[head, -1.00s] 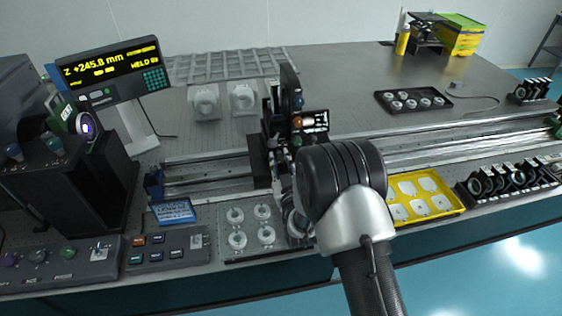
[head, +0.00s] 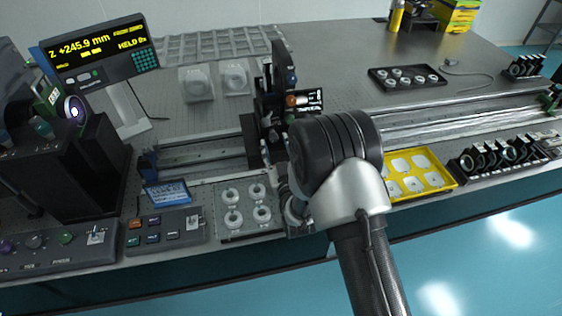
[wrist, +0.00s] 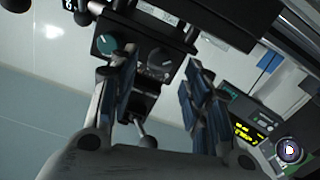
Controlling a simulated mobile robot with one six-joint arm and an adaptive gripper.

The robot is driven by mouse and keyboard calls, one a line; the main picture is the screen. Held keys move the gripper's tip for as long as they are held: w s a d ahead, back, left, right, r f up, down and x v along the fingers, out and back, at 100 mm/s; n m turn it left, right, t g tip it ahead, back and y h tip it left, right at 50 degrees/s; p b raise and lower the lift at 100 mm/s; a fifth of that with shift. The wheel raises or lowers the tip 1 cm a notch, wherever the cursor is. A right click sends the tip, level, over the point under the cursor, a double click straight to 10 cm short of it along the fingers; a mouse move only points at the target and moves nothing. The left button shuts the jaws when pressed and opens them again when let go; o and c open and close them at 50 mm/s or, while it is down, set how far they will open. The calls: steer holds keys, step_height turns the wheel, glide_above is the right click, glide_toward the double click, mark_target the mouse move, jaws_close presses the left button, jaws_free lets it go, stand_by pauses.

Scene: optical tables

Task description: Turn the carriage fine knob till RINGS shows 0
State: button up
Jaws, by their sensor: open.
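The carriage (head: 262,125) stands upright on the rails, left of my arm in the head view. In the wrist view, a dark block carries a teal knob (wrist: 106,44) and a dark round knob (wrist: 160,60); I cannot tell which is the fine knob. My gripper (wrist: 163,68) is open, and the dark knob shows between its fingers with no clear contact. The readout (head: 100,50) shows Z +245.9 mm in yellow, with smaller text that seems to read HELD; I cannot make out RINGS.
Rails (head: 440,118) run right of the carriage. A tray of white ring parts (head: 250,233), a yellow tray (head: 443,178) and a row of black ring mounts (head: 490,160) line the front edge. Button boxes (head: 165,228) sit at front left.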

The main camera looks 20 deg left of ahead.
steer(key=v, duration=0.9)
steer(key=shift+w, duration=0.15)
steer(key=w+d+r+m+g+h, duration=0.25)
steer(key=w+d+r, duration=0.25)
steer(key=d+r, duration=0.3)
steer(key=s+d+r+m+g+h, duration=0.2)
steer(key=s+d+r+h, duration=0.3)
steer(key=d, duration=0.4)
steer(key=s+d+r+m+g, duration=0.1)
steer(key=s+d, duration=0.3)
steer(key=s, duration=0.4)
steer(key=s+d+r+m+g+h, duration=0.1)
steer(key=s+d+r+g, duration=0.1)
steer(key=s+d, duration=0.3)
steer(key=s+d+r+m+g, duration=0.2)
steer(key=s+d+g, duration=0.1)
steer(key=s, duration=1)
steer(key=shift+s+d+h, duration=0.2)
steer(key=shift+d+h, duration=0.15)
steer(key=shift+d, duration=0.55)
